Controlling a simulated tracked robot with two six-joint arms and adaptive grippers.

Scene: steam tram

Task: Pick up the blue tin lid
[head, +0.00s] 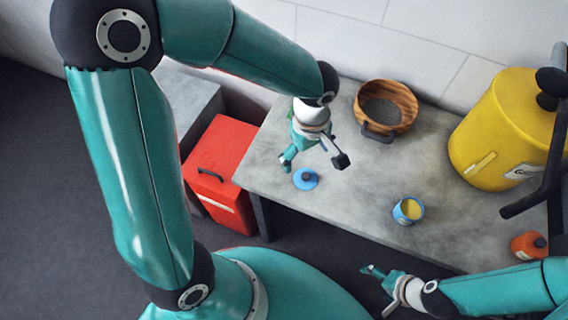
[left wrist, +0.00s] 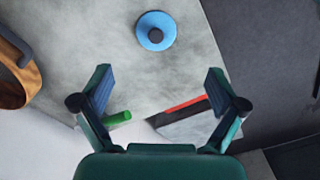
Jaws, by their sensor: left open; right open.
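The blue tin lid (head: 306,178) is a small round disc with a dark knob at its centre. It lies flat on the grey table (head: 350,205) near its front left part, and it also shows at the top of the left wrist view (left wrist: 156,31). My left gripper (head: 314,161) is open and empty above the table, close to the lid. In the left wrist view its fingers (left wrist: 160,92) are spread wide, with the lid beyond them and nothing between the tips. My right gripper (head: 374,288) is open and empty in front of the table's front edge.
A blue tin with yellow contents (head: 408,211) stands near the front edge. A wooden bowl-like container (head: 386,107) stands at the back, a large yellow canister (head: 505,130) at the right. A red box (head: 220,170) is left of the table. A green cylinder (left wrist: 117,119) shows beside the left fingers.

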